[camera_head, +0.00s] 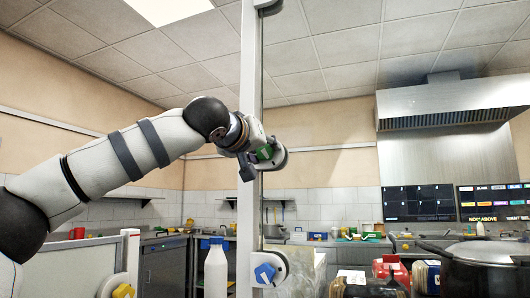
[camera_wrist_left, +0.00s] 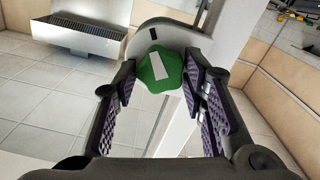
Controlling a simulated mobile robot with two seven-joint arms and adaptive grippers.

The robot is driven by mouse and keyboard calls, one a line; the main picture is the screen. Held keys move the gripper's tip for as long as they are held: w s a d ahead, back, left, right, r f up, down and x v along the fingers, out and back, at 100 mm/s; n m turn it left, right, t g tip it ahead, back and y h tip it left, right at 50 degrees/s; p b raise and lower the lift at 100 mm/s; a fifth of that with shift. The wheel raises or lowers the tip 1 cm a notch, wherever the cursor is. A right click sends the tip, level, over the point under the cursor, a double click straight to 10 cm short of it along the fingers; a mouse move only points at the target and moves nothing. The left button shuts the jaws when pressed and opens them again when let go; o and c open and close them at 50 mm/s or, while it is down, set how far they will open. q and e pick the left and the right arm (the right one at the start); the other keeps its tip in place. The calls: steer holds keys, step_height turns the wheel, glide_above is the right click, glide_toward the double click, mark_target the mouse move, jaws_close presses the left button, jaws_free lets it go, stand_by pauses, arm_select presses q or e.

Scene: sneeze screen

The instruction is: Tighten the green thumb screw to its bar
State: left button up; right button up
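The green thumb screw (camera_head: 265,152) sits on a rounded white bracket on the tall upright bar (camera_head: 250,75). In the left wrist view it is a green lobed knob (camera_wrist_left: 160,72) with a white stripe, in front of the rounded plate. My left gripper (camera_head: 255,160) is at the screw, partly covering it in the head view. In the wrist view its two fingers (camera_wrist_left: 159,66) are apart, one on each side of the knob, with narrow gaps at the tips. How deep the knob lies between the pads is hard to tell. My right gripper is not in view.
A blue knob (camera_head: 265,273) is lower on the same bar, and a yellow knob (camera_head: 123,291) is on a shorter post at the left. A white bottle (camera_head: 215,268) stands beside the bar. A large dark pot (camera_head: 485,265) and red-lidded containers (camera_head: 390,268) stand at the right.

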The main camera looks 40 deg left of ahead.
arm_select(q)
steer(key=shift+o, duration=0.3)
steer(key=shift+f, duration=0.1)
steer(key=v, duration=0.6)
stand_by(0.4)
